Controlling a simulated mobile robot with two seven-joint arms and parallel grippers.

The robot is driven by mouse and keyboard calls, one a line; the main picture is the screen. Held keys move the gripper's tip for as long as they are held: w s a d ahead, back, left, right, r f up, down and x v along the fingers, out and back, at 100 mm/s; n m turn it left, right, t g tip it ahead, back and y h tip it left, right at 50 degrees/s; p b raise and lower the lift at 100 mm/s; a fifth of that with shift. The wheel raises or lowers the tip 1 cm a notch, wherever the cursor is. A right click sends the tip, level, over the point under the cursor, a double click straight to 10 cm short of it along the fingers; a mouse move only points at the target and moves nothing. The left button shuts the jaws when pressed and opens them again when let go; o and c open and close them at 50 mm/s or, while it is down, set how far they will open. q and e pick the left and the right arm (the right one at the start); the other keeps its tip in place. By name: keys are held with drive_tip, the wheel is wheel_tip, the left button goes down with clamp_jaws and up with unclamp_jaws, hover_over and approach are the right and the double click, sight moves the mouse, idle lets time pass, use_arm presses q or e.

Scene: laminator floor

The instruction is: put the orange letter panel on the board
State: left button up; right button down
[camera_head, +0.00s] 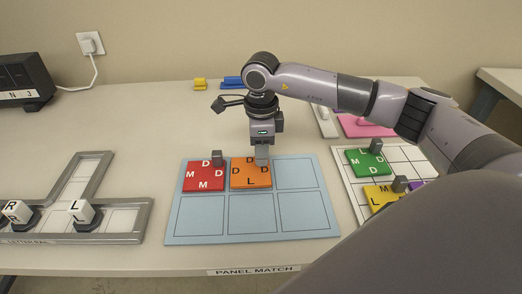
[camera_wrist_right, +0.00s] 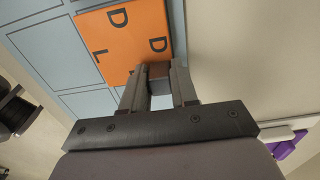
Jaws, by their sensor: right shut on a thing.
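The orange letter panel (camera_head: 250,176) shows the letters D and L. It is over the top middle cell of the light blue board (camera_head: 255,225), to the right of the red panel (camera_head: 204,177). I cannot tell if it touches the board. My right gripper (camera_head: 262,153) comes down from above and is shut on the panel's grey knob. In the right wrist view the fingers (camera_wrist_right: 160,85) grip the knob, and the orange panel (camera_wrist_right: 128,42) lies beyond them over the board (camera_wrist_right: 60,60). My left gripper is not in view.
A white grid tray (camera_head: 345,185) at the right holds a green panel (camera_head: 368,163) and a yellow panel (camera_head: 380,196). A grey letter rail (camera_head: 93,171) with letter cubes (camera_head: 82,210) lies at the left.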

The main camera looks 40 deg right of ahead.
drive_tip(key=shift+f, duration=0.15)
drive_tip(key=shift+f, duration=0.15)
drive_tip(key=c, duration=0.9)
unclamp_jaws()
drive_tip(key=shift+o, duration=0.2)
drive_tip(key=shift+r, duration=0.25)
wheel_tip(320, 180, up, 12)
